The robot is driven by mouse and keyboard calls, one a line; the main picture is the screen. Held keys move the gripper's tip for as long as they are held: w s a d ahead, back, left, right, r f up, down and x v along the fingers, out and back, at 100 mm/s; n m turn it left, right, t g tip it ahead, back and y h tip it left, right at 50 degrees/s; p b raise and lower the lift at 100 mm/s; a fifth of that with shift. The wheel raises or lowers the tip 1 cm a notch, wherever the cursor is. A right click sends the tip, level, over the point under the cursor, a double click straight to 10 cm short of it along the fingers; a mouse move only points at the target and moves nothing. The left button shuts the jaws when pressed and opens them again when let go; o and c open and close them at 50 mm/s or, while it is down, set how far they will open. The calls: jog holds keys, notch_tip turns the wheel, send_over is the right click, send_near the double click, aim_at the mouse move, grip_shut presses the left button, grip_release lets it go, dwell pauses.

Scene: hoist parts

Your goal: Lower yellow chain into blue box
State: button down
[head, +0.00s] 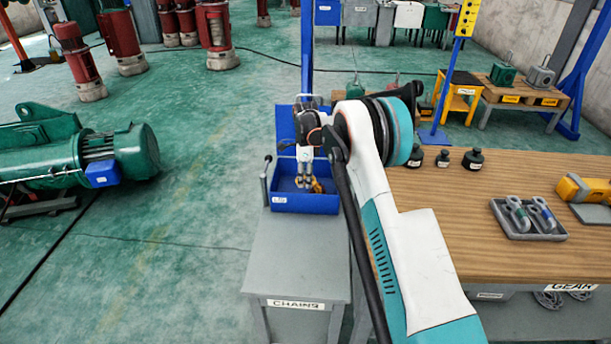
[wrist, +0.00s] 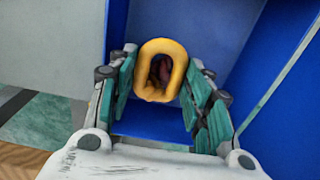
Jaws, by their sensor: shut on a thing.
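The blue box (head: 306,205) stands open on a grey stand, its raised back panel behind it in the head view. Its blue walls also fill much of the wrist view (wrist: 265,85). My gripper (head: 304,178) points down over the box and is shut on the yellow chain (head: 316,186). In the wrist view my gripper (wrist: 160,95) has its two green-padded fingers on either side of a thick yellow link (wrist: 161,52) of the chain. The lower chain is mostly hidden behind this link. I cannot tell whether it touches the box floor.
The grey stand (head: 288,265) labelled CHAINS has free room in front of the box. A grey upright handle (head: 265,180) stands at the box's left. A wooden bench (head: 450,230) at right carries black weights (head: 443,158) and a shackle tray (head: 527,220).

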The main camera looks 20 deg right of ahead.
jog(key=c, duration=0.7)
grip_release()
jog(key=shift+c, duration=0.2)
notch_tip(320, 180, up, 12)
